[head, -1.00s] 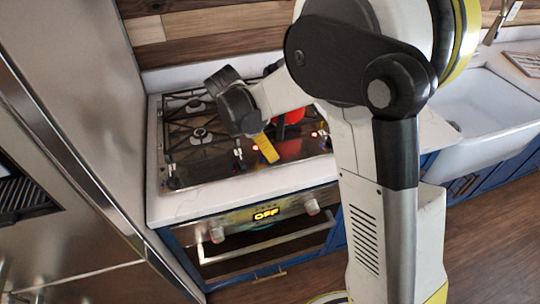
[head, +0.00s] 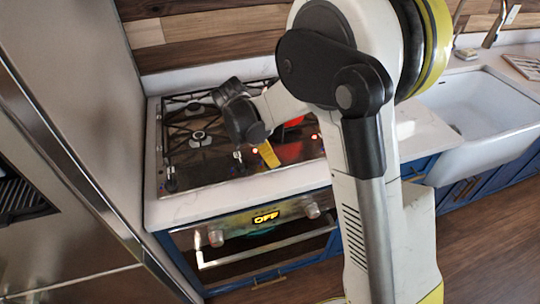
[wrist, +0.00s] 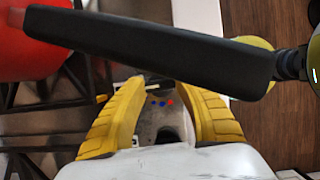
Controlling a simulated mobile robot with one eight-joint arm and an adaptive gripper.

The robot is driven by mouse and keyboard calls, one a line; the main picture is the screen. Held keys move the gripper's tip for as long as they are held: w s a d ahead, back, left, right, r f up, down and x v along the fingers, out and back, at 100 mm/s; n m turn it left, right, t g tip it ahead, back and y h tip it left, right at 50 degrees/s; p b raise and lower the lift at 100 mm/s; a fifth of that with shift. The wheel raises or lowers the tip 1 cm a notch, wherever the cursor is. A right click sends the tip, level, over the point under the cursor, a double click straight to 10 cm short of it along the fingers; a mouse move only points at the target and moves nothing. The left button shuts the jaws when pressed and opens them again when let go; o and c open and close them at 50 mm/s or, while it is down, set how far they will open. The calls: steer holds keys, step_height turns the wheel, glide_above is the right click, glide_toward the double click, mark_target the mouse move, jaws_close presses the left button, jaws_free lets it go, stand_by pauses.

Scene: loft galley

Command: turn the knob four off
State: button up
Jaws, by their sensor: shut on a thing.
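The cooktop (head: 205,172) has small knobs along its front edge. One knob (head: 238,156) is left of my gripper, another with a red light (head: 314,137) is to the right, and another red light (head: 254,150) shows beside my gripper. My gripper (head: 267,154) points down at the front of the cooktop. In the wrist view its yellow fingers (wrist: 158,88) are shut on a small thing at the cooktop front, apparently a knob. That knob is mostly hidden, so I cannot tell its number or turn.
A red pan (head: 294,121) stands on the cooktop behind my gripper. Its black handle (wrist: 150,45) crosses the wrist view close to my fingers. The oven front (head: 265,217) shows OFF. A sink (head: 480,105) is at right, a tall steel front (head: 80,100) at left.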

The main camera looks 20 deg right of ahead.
steer(key=shift+m, duration=0.4)
steer(key=o, duration=1.2)
steer(key=shift+c, duration=0.2)
steer(key=v, duration=1.2)
steer(key=shift+d, duration=0.1)
